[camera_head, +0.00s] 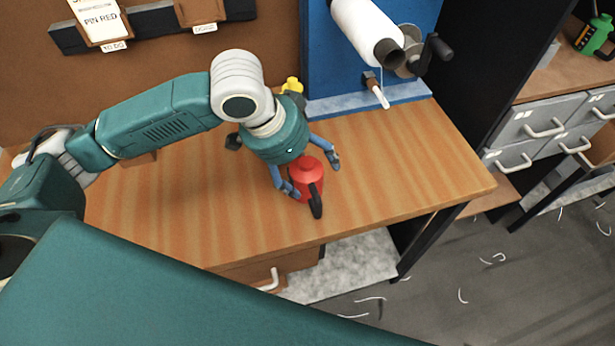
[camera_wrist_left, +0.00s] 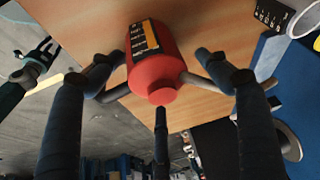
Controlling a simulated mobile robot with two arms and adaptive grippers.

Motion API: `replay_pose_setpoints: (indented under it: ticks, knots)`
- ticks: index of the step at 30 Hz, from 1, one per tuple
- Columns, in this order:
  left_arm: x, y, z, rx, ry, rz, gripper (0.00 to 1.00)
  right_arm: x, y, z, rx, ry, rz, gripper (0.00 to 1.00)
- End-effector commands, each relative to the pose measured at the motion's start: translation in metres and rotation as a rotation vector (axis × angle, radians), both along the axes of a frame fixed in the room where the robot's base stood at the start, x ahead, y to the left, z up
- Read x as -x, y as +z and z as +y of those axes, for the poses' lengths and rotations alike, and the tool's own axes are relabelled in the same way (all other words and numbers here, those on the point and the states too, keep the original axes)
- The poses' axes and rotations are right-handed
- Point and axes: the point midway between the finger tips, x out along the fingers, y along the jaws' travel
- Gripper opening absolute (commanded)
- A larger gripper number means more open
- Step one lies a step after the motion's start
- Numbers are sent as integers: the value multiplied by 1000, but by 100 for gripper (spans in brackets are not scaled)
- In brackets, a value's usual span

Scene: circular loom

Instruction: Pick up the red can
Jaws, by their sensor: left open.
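The red can (camera_head: 307,169) stands upright on the wooden tabletop, near its front edge. In the wrist view, the can (camera_wrist_left: 158,72) shows a narrower red cap and a dark and orange label. My left gripper (camera_head: 312,182) is open, with its fingers spread around the can. In the wrist view, the fingers of my left gripper (camera_wrist_left: 163,62) lie on both sides of the can, and a dark finger is in front of it. Contact cannot be told. My right gripper (camera_wrist_left: 38,58) appears small at the wrist view's left edge; its opening is unclear.
The wooden tabletop (camera_head: 210,210) is mostly clear around the can. A small yellow object (camera_head: 291,85) stands behind my left wrist. A blue panel (camera_head: 345,60) with a white roll (camera_head: 366,31) rises behind. Grey drawers (camera_head: 540,125) stand right, beyond a gap.

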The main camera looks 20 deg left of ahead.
Motion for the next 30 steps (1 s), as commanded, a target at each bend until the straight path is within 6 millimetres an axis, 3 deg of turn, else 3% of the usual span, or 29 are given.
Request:
replay_pose_setpoints:
  ticks: [4, 12, 23, 30]
  knots:
    - [0, 0, 0, 0, 0, 0, 77, 8, -1, 7, -7, -2, 13, 40]
    - [0, 1, 0, 0, -1, -1, 23, 23, -2, 5, -4, -1, 35, 40]
    - [-1, 7, 0, 1, 0, -4, 21, 19, -2, -2, 5, 3, 29, 40]
    - [-2, 40, -1, 3, -1, -10, 21, 17, -2, -2, 4, 3, 25, 40]
